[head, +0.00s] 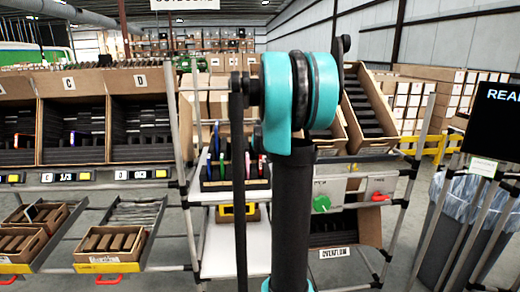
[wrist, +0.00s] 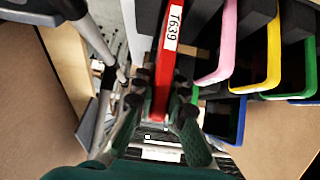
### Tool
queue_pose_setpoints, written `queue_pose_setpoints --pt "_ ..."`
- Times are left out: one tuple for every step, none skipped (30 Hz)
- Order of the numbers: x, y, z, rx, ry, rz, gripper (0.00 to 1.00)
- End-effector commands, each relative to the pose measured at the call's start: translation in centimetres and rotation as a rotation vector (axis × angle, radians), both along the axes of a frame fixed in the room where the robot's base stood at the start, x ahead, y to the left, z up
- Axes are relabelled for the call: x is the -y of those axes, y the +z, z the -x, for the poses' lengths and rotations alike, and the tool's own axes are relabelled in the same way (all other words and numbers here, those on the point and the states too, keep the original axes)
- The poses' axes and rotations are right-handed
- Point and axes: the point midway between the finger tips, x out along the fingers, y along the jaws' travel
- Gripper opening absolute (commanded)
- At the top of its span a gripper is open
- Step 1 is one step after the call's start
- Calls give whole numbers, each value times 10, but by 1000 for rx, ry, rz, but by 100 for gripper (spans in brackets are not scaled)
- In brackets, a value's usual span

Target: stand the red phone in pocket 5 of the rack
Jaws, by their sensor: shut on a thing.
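My gripper (wrist: 162,98) is shut on the red phone (wrist: 165,72) in the wrist view. The phone is slim, seen nearly edge-on, with a white label reading T639. Its upper end runs out of the top of the picture beside dark blocks. In the head view a dark holder (head: 236,184) with several coloured upright items stands behind my arm, partly hidden by it. I cannot make out pocket numbers. My gripper and the held phone are hidden in the head view.
Pink (wrist: 215,72), yellow (wrist: 262,87) and blue (wrist: 234,135) edged items sit close to the right of the phone. Cardboard walls flank both sides. In the head view, tilted cartons (head: 72,155) stand left and a bin (head: 455,225) stands right.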

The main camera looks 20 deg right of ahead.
Motion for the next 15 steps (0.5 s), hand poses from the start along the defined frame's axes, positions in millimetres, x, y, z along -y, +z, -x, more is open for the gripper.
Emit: queue_pose_setpoints --pt "0 -3 0 0 0 0 0" --pt "0 -5 0 0 0 0 0" --pt "0 -8 0 0 0 0 0" --pt "0 -10 0 0 0 0 0" --pt "0 -11 0 0 0 0 0" --pt "0 -14 0 0 0 0 0" --pt "0 -16 0 0 0 0 0" --pt "0 -18 0 0 0 0 0" --pt "0 -20 0 0 0 0 0" --pt "0 -22 0 0 0 0 0" --pt "0 -24 0 0 0 0 0" --pt "0 -27 0 0 0 0 0" --pt "0 -29 0 0 0 0 0" --pt "0 -30 0 0 0 0 0" --pt "0 -32 0 0 0 0 0"
